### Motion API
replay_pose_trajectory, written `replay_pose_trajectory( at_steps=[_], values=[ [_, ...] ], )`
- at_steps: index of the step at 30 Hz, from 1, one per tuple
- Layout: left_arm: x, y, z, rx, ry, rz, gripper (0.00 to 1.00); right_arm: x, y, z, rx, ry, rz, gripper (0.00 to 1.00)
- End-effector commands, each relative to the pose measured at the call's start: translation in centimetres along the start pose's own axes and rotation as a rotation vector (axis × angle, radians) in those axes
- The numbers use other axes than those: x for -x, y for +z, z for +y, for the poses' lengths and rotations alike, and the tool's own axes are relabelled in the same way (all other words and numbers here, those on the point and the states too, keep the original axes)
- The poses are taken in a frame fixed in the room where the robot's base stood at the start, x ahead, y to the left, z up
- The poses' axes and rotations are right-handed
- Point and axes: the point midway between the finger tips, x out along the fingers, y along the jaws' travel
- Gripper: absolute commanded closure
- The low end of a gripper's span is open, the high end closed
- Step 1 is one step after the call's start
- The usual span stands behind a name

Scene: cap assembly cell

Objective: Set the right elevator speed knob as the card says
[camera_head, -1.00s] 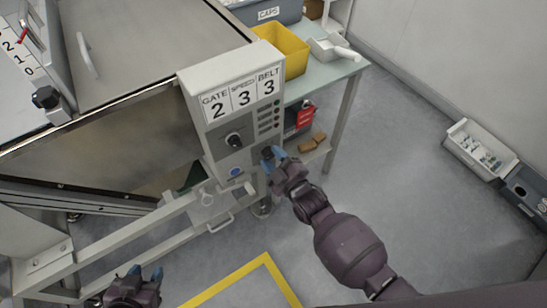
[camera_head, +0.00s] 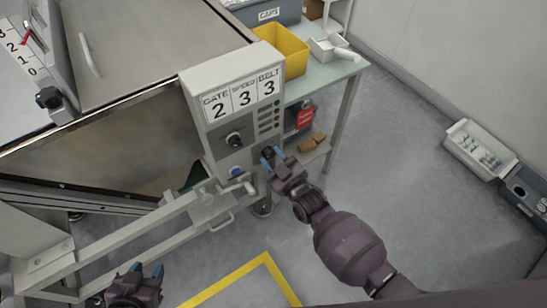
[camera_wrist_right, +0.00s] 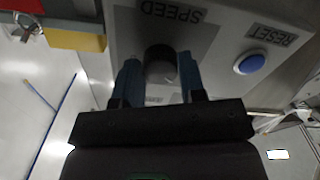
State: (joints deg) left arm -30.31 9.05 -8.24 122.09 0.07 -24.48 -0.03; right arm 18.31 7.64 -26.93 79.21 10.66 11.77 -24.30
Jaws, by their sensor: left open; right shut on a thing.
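The card (camera_head: 242,96) on top of the grey control box (camera_head: 205,125) reads GATE 2, SPEED 3, BELT 3. My right gripper (camera_head: 273,156) is at the lower right of the box front. The fingers lie on both sides of the knob. Its pointer and scale cannot be read. My left gripper (camera_head: 146,272) is open and empty at the lower left, away from the box.
A blue RESET button (camera_wrist_right: 250,62) sits beside the speed knob; it also shows in the head view (camera_head: 236,172). Another black knob (camera_head: 234,139) is above it. A yellow bin (camera_head: 284,52) stands on the table behind the box.

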Motion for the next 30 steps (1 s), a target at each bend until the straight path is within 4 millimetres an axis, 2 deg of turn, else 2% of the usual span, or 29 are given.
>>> replay_pose_trajectory(
  at_steps=[18,30],
  values=[
    [0.08,0.52,0.08,0.004,-0.001,-0.01,0.57,0.07,0.1,-0.19,-0.581,-0.001,-0.003,0.86],
    [-0.26,0.4,0.25,0.009,0.0,-0.006,0.57,0.06,0.03,-0.26,-0.859,0.0,-0.002,0.86]
  ],
)
